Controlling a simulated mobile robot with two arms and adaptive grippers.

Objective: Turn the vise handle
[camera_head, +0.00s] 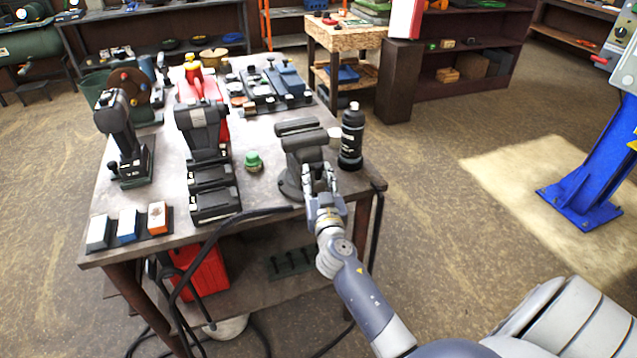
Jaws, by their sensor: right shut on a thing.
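A dark grey bench vise (302,144) stands at the right front part of the workbench (262,193), with its jaws toward the back. My right gripper (320,180) is at the front side of the vise, with its fingers closed at the vise's handle. The handle itself is mostly hidden by the fingers, so its angle cannot be told. My left gripper is not in view.
A black bottle (351,138) stands just right of the vise. A green-capped item (253,161) and black chargers (211,180) lie to its left. A black cable (235,219) runs along the bench's front edge. A blue lift post (603,170) stands at far right.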

